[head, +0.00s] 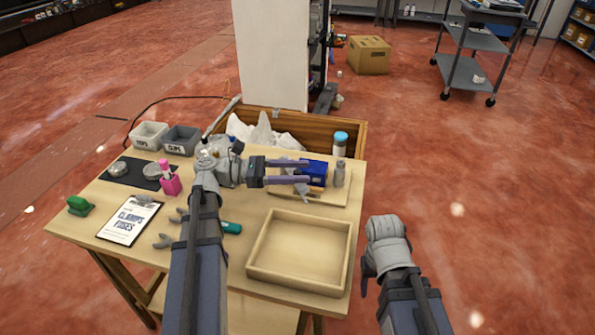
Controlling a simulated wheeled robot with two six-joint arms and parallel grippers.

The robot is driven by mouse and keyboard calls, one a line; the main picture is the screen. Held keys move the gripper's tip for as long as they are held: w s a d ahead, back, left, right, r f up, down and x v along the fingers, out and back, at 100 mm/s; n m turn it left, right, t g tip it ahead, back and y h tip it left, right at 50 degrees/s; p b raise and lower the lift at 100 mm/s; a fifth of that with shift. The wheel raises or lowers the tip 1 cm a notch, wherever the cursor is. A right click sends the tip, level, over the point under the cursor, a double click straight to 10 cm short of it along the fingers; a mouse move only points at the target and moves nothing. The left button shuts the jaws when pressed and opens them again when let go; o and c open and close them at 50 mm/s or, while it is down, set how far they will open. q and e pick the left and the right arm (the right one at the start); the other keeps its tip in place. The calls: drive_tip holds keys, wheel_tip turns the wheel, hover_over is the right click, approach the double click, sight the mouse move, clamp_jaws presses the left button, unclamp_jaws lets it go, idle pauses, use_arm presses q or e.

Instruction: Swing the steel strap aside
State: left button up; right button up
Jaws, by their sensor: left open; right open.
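A blue block (318,166) lies on a small wooden board (325,197) at the right of the table. Small grey metal parts lie just beside it; I cannot tell whether one of them is the steel strap. My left gripper (307,171) is open, its two fingers pointing right, in front of the blue block from this view. Whether it touches anything there is unclear. My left arm hides part of the table's middle. My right gripper (367,280) is open and empty, off the table's right edge, with its fingers mostly hidden behind its wrist.
An empty wooden tray (346,262) sits at the table's front right. A grey bottle (339,176) stands beside the blue block. Behind are a wooden crate (352,131) and a blue-capped bottle (340,146). Bins (182,141), a clipboard (130,219) and pliers occupy the left.

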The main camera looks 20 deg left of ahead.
use_arm(q)
drive_tip(key=v, duration=0.7)
drive_tip(key=shift+s+a, duration=0.15)
drive_tip(key=shift+a, duration=0.25)
